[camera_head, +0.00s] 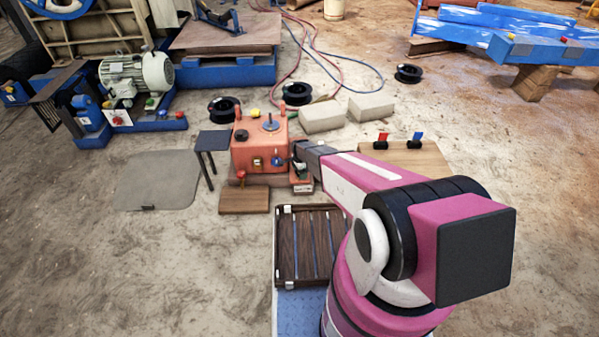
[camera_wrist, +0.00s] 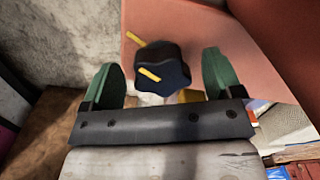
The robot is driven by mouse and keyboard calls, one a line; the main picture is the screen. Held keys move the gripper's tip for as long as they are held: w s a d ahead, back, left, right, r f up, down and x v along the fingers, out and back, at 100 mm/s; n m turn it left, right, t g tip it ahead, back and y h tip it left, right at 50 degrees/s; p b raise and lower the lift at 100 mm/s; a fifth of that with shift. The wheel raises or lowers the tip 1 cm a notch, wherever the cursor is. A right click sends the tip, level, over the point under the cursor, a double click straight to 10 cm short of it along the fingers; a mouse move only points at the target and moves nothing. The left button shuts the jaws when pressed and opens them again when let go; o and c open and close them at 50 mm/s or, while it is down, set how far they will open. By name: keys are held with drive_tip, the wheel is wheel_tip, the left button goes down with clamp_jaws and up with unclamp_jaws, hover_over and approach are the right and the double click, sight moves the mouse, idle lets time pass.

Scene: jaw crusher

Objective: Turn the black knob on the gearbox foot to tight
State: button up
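The black knob (camera_wrist: 164,76) shows in the wrist view as a lobed cap with a yellow stripe. A second yellow mark (camera_wrist: 135,38) is on the orange surface beyond it, up and to the left of the stripe. The orange gearbox (camera_head: 249,156) stands at mid-picture in the head view. My gripper (camera_wrist: 160,78) is open, its two green fingers on either side of the knob with visible gaps. In the head view my gripper (camera_head: 298,166) is at the gearbox's right side, and the knob cannot be made out there.
A slatted wooden crate (camera_head: 308,219) lies in front of the gearbox. A small dark table (camera_head: 212,141) stands to its left. Pale blocks (camera_head: 322,116) and black spools (camera_head: 297,93) lie behind. A wooden board (camera_head: 418,158) with red and blue pieces is to the right.

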drive_tip(key=shift+r, duration=0.15)
wheel_tip(320, 180, up, 10)
drive_tip(key=shift+r, duration=0.25)
idle(0.4)
idle(0.3)
drive_tip(key=s+d+r+n, duration=0.4)
drive_tip(key=s+r, duration=0.5)
drive_tip(key=r, duration=0.1)
drive_tip(key=s+d+r+n, duration=0.4)
drive_tip(key=s+d+r, duration=0.1)
drive_tip(key=s+r, duration=0.4)
drive_tip(key=s+d+r+n, duration=0.5)
drive_tip(key=s+r, duration=0.4)
drive_tip(key=r, duration=0.2)
